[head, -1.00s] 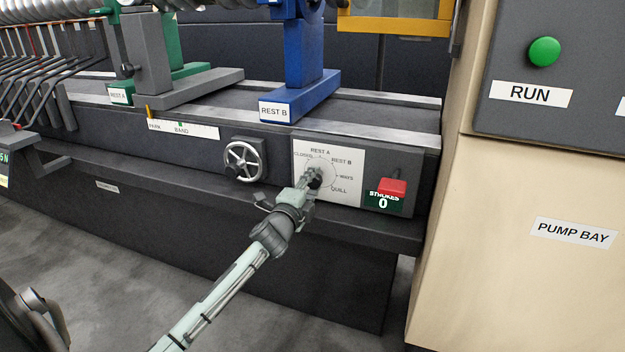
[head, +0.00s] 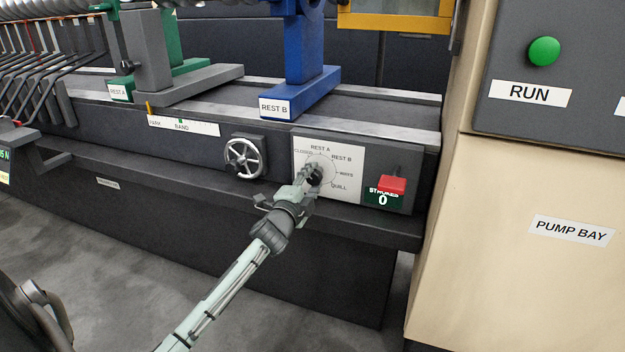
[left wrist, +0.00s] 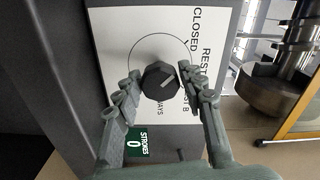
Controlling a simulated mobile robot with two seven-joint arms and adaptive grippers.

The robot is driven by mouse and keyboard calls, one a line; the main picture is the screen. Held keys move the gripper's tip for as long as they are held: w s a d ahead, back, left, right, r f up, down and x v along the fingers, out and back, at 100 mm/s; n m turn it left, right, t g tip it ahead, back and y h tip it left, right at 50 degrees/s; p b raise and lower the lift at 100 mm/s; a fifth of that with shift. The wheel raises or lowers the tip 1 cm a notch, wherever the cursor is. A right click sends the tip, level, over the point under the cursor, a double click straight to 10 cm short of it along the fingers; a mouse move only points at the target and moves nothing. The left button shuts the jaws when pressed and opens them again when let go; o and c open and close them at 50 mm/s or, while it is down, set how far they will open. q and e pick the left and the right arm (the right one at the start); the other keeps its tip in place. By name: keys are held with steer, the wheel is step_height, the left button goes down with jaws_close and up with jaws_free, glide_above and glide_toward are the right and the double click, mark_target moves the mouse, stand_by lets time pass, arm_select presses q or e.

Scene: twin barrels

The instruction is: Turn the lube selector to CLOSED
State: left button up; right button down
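The lube selector is a dark faceted knob (left wrist: 160,80) on a white label plate (head: 346,160) with the labels CLOSED, REST A, REST B, WAYS and QUILL around a circle. The knob also shows in the head view (head: 315,175), partly behind my fingers. A pale mark shows on its face; I cannot tell which label it points at. My left gripper (left wrist: 159,78) has one finger on each side of the knob. The fingers look open, with a narrow gap at the left one. The right finger hides part of the labels. My right gripper is not in view.
A handwheel (head: 244,158) sits left of the plate. A red button (head: 392,185) over a STROKES counter is to its right. The beige pump bay cabinet (head: 520,270) stands further right. The blue REST B stand (head: 308,60) rises above the ledge.

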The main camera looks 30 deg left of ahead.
arm_select(q)
steer(key=shift+o, duration=1.2)
steer(key=shift+s, duration=0.1)
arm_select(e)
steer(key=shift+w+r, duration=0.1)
arm_select(q)
steer(key=v, duration=1.2)
steer(key=s+d+f+n+g+p, duration=0.1)
steer(key=s+d+f+n+g, duration=0.2)
steer(key=f, duration=0.6)
steer(key=s+d+f+n+g, duration=0.1)
steer(key=s+f+n+g, duration=0.3)
steer(key=s+f, duration=0.3)
steer(key=s+d+f+n+g+h, duration=0.1)
steer(key=s+d+f+n+g, duration=0.1)
steer(key=s+f, duration=0.4)
steer(key=s+d+f+n+g+h+p, duration=0.1)
steer(key=s+d+f+n+g, duration=0.1)
steer(key=s+d+f+g, duration=0.3)
steer(key=s+d+f, duration=0.1)
steer(key=s+d, duration=0.1)
steer(key=s, duration=0.2)
steer(key=shift+h, duration=0.4)
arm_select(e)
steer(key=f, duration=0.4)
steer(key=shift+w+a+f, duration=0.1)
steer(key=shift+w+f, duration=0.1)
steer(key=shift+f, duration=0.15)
